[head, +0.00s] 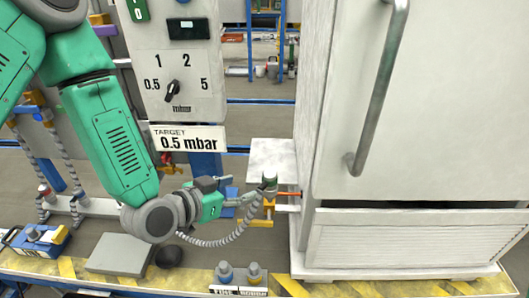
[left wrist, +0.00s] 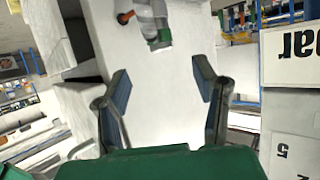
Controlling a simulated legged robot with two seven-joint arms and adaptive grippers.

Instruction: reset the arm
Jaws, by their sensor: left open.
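My left arm, green with grey joints, comes in from the upper left in the head view. Its gripper (head: 228,197) is in front of the control panel's lower part, left of a hose end with a green part (head: 270,182). In the left wrist view, my left gripper (left wrist: 162,88) has its two fingers wide apart with nothing between them. Beyond the fingers are a pale surface and a grey-white fitting (left wrist: 150,17) with green and orange parts. The fingers do not appear to touch it. My right gripper is in neither view.
A control panel (head: 205,85) with a dial and a "TARGET 0.5 mbar" label (head: 188,138) stands behind the arm. A white cabinet (head: 440,110) with a long handle (head: 380,90) fills the right. A corrugated hose (head: 215,242) hangs below the gripper. A yellow-marked ledge (head: 195,279) runs along the front.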

